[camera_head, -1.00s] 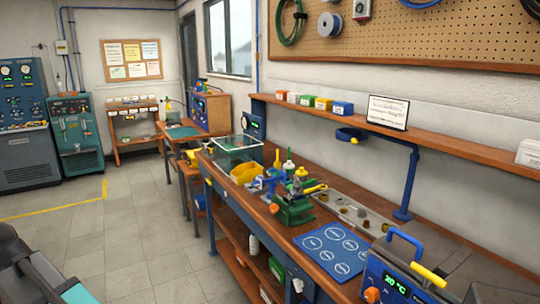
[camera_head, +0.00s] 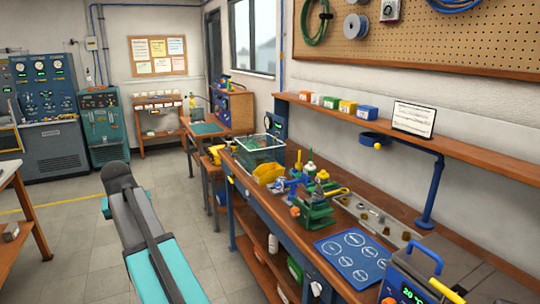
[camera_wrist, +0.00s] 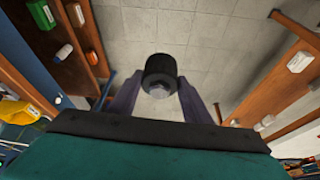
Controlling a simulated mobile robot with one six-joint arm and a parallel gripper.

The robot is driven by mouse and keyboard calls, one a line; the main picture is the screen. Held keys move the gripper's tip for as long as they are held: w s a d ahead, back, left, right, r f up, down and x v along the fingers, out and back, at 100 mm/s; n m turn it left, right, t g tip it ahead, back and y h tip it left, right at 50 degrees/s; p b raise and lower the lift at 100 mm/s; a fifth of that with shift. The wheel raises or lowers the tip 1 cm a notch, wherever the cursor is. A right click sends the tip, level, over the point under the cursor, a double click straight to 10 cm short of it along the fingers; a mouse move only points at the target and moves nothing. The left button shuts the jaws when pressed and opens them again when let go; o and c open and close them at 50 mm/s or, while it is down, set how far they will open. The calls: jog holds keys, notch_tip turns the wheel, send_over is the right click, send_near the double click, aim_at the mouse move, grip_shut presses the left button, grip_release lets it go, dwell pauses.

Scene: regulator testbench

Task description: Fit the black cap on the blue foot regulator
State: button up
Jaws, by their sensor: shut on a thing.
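My gripper (camera_wrist: 160,98) is shut on a black cylindrical cap (camera_wrist: 160,66) in the wrist view. The cap sits between the two fingertips, with a pale round part facing the camera, and is held over the grey floor. In the head view my grey and teal arm (camera_head: 150,232) reaches up from the bottom, left of the bench; the grip is not clear there. A small blue device (camera_head: 292,187) stands on the bench beside a green vise-like fixture (camera_head: 316,207). It may be the blue foot regulator, but it is too small to tell.
The wooden workbench (camera_head: 290,232) runs along the right wall. It carries a blue mat (camera_head: 352,257), a clear bin (camera_head: 262,150), a yellow tray (camera_head: 269,173) and a blue machine (camera_head: 415,275). Another table (camera_head: 18,190) stands at the left edge.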

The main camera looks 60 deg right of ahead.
jog(key=s+d+r+m+g+h+p, duration=0.1)
jog(key=s+d+r+m, duration=0.2)
jog(key=d, duration=0.7)
jog(key=s+d+r+m+g+p, duration=0.1)
jog(key=s+d+r+m+p, duration=0.15)
jog(key=s+d, duration=0.55)
jog(key=s+d+r+m+g+h+p, duration=0.1)
jog(key=s+d+m, duration=0.15)
jog(key=d, duration=0.95)
jog(key=s+d+r+m+g+p, duration=0.1)
jog(key=s+d+r+m+p, duration=0.1)
jog(key=s+d, duration=0.9)
jog(key=s+d+r+m+g+y+p, duration=0.1)
jog(key=s+d+r+m+p, duration=0.1)
jog(key=s+d+r+m, duration=0.2)
jog(key=s+d+m, duration=0.3)
jog(key=s+d, duration=0.4)
jog(key=s, duration=0.4)
jog(key=shift+r+g, duration=0.35)
jog(key=shift+g, duration=0.05)
jog(key=shift+d+f, duration=0.1)
jog(key=shift+f, duration=0.05)
jog(key=shift+f+b, duration=1.15)
jog(key=shift+f, duration=0.75)
jog(key=shift+f, duration=0.1)
